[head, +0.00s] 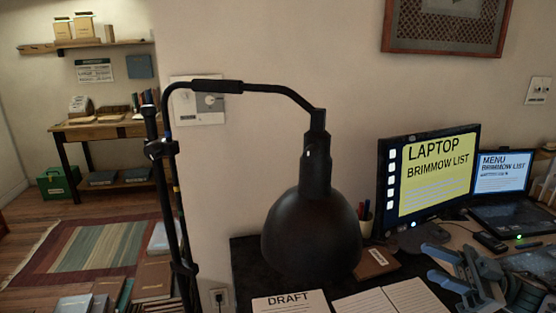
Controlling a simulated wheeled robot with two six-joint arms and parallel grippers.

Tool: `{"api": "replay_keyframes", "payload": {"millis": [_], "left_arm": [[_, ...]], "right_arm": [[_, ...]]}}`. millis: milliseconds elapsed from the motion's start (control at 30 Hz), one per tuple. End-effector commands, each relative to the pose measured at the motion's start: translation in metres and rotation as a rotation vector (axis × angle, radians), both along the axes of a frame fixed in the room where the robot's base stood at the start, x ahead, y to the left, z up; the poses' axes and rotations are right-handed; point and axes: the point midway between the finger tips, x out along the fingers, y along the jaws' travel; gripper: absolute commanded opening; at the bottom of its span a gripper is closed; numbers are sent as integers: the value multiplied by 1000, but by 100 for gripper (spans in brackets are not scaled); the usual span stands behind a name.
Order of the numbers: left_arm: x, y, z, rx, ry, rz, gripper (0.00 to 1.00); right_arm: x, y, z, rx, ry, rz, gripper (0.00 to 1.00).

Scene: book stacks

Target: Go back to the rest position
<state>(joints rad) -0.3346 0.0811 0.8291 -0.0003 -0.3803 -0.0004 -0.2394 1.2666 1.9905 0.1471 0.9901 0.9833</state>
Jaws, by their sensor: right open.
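My right gripper (437,264) shows at the lower right in the head view. It is blue-grey, its jaws point left and are apart, and nothing shows between them. It is over the desk, in front of the monitor (432,178) and to the right of the open papers. My left gripper is not in view.
A large black lamp (311,230) stands in the middle, close to me, and hides part of the desk. A laptop (503,185), a small brown book (376,263) and a DRAFT sheet (290,303) are on the desk. Book stacks (152,275) stand on the floor at lower left.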

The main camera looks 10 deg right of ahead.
Motion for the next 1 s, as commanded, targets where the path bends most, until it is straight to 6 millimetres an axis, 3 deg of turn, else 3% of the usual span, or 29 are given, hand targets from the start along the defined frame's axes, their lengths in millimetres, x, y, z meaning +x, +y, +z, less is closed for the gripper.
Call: {"api": "replay_keyframes", "payload": {"millis": [167, 300, 533, 767, 900, 1000], "left_arm": [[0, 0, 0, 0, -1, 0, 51], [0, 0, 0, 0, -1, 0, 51], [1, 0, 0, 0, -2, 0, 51], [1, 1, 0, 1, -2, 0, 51], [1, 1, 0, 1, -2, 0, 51], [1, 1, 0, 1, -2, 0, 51]], "right_arm": [[22, 12, -40, 11, 57, -252, 42], [40, 18, -84, -25, 143, -512, 42], [42, 18, -163, -166, 361, -880, 42], [4, 20, -243, -394, 662, -1133, 42], [-38, 27, -284, -561, 876, -1207, 42], [-68, 33, -304, -667, 1010, -1221, 42]]}}
